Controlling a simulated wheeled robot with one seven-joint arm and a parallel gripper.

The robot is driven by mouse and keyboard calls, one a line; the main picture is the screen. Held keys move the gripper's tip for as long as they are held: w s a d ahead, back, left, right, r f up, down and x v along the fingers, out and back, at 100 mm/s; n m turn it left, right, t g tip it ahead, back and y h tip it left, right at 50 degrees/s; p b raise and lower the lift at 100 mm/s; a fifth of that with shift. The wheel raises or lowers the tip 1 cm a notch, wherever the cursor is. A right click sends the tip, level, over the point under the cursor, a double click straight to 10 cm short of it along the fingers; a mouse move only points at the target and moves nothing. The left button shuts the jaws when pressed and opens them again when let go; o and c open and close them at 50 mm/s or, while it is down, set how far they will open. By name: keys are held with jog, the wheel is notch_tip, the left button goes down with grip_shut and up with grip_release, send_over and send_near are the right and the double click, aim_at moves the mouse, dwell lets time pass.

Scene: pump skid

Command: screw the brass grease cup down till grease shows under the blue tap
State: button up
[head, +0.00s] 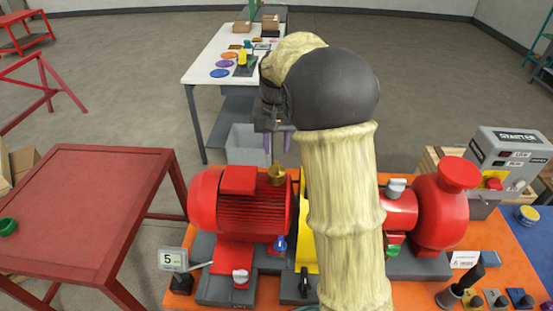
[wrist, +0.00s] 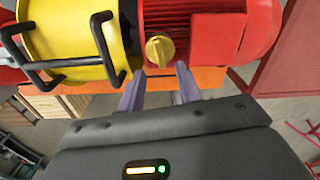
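The brass grease cup (head: 277,173) stands on the red motor (head: 225,205), near its right end. It also shows in the wrist view (wrist: 160,50), just beyond my fingertips. My gripper (head: 277,150) is open, its two purple fingers apart above the cup in the head view. In the wrist view my gripper (wrist: 160,73) has its fingers either side of the cup's line, with nothing between them. The blue tap (head: 281,243) sits low at the motor's front right. I cannot make out any grease under it.
A yellow guard (wrist: 75,38) with black bars stands beside the cup. My arm hides part of the skid. A small display (head: 173,260) reading 5 stands at the front left. The red table (head: 85,200) is left; a starter box (head: 510,150) is right.

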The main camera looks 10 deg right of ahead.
aim_at(277, 165)
notch_tip(277, 165, down, 6)
jog(key=shift+f+p, duration=0.1)
jog(key=shift+p, duration=0.45)
grip_shut()
